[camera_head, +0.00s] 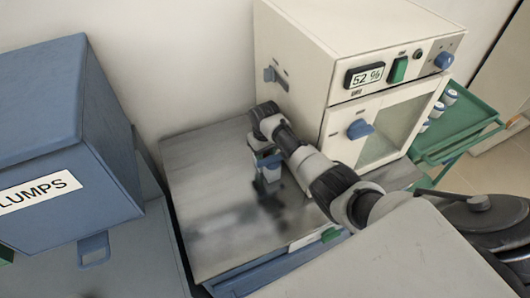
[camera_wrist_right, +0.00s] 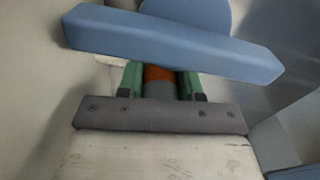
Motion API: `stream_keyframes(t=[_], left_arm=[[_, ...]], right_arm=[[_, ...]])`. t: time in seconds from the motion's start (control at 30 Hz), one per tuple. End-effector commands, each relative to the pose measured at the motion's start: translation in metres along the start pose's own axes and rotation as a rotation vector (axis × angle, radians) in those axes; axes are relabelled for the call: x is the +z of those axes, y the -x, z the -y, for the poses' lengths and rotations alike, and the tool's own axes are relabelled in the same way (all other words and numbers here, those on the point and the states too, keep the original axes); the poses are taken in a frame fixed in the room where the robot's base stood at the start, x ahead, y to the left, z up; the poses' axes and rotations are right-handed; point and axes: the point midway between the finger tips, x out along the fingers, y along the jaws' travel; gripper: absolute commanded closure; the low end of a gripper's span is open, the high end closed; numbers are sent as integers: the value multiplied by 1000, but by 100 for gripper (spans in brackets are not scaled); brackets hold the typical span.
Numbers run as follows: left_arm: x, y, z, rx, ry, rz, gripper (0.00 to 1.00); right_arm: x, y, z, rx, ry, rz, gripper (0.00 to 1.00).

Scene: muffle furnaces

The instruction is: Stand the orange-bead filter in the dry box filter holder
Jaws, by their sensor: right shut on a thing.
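My right gripper (camera_head: 268,165) reaches in from the right, low over the metal bench top in front of the dry box (camera_head: 300,60). In the right wrist view its green fingers (camera_wrist_right: 162,82) are shut on the orange-bead filter (camera_wrist_right: 159,74), which shows as an orange band over a grey part. A blue bar (camera_wrist_right: 175,42) with a rounded blue piece behind it hides the far end. In the head view a small pale body with blue shows at the gripper, its orange not visible. I cannot make out the filter holder. My left gripper is out of view.
The dry box has a 52 % display and a blue door knob (camera_head: 360,129). A blue LUMPS bin (camera_head: 70,130) stands left. A green cart (camera_head: 462,135) with several blue-capped jars stands right. The metal bench top (camera_head: 205,215) is clear on its left.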

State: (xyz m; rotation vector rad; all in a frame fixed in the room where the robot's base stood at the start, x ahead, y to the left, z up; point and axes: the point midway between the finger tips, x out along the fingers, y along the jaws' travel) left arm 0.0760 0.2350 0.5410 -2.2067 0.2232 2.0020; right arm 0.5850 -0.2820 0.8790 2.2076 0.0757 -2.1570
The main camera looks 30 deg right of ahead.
Motion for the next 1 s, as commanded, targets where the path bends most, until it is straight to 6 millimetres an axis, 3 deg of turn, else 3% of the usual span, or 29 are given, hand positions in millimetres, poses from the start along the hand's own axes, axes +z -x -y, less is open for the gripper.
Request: stream_keyframes(t=[0.03, 0.07, 0.1, 0.2, 0.4, 0.47, 0.8, 1.0], left_arm=[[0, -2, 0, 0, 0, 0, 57], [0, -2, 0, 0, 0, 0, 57], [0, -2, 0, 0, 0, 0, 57], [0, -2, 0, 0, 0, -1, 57], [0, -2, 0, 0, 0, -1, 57], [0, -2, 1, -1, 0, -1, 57], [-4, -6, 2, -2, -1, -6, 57], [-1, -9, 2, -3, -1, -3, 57]], right_arm=[[9, -14, 3, -3, 2, 26, 88], [9, -14, 3, -3, 2, 26, 88], [9, -14, 4, -3, 3, 26, 60], [9, -15, 4, -3, 3, 26, 45], [8, -8, 5, -4, 4, 22, 45], [9, 0, 4, -4, 4, 22, 35], [6, 72, 2, 1, 1, 0, 35], [6, 103, 2, 2, 1, -6, 35]])
